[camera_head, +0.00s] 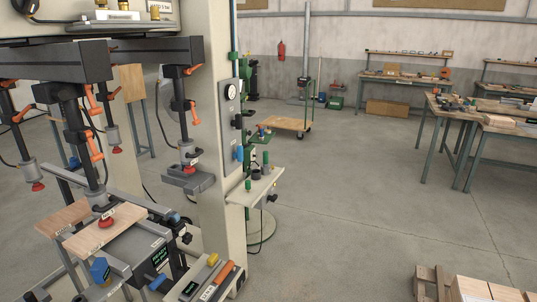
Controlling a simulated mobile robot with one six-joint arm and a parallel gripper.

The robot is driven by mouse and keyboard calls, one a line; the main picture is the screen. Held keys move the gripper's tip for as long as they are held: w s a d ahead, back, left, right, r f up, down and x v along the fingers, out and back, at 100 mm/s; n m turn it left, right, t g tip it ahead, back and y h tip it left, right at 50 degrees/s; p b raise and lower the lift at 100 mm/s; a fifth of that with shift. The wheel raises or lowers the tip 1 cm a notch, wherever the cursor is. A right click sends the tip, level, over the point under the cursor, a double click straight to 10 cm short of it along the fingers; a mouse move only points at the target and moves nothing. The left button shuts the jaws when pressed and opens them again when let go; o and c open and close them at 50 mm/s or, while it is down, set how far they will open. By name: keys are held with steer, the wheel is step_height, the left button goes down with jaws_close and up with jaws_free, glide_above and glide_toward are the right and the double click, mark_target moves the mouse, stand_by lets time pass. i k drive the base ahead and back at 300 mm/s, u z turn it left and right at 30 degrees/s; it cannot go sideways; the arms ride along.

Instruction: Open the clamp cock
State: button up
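The boring machine has a pale upright column (213,130) at the left. A grey panel with a round dial gauge (231,92) is on its right side. Below the gauge is a small blue handle (239,153), which may be the clamp cock; its label is too small to read and I cannot tell its position. Another blue knob (100,270) is at the front of the machine table, lower left. A light wooden board (104,228) lies there under a red-tipped clamp (107,221). My gripper is not in view.
A small shelf (256,188) with green-topped pins juts from the column's right side. A wooden trolley (286,124) stands behind. Workbenches (405,80) line the back and right. A pallet with wooden blocks (472,288) is at lower right. The middle floor is clear.

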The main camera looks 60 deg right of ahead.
mark_target(238, 156)
steer(key=u, duration=0.2)
steer(key=k, duration=0.15)
steer(key=z, duration=1.85)
steer(key=k, duration=0.9)
steer(key=u, duration=0.15)
steer(key=i, duration=0.75)
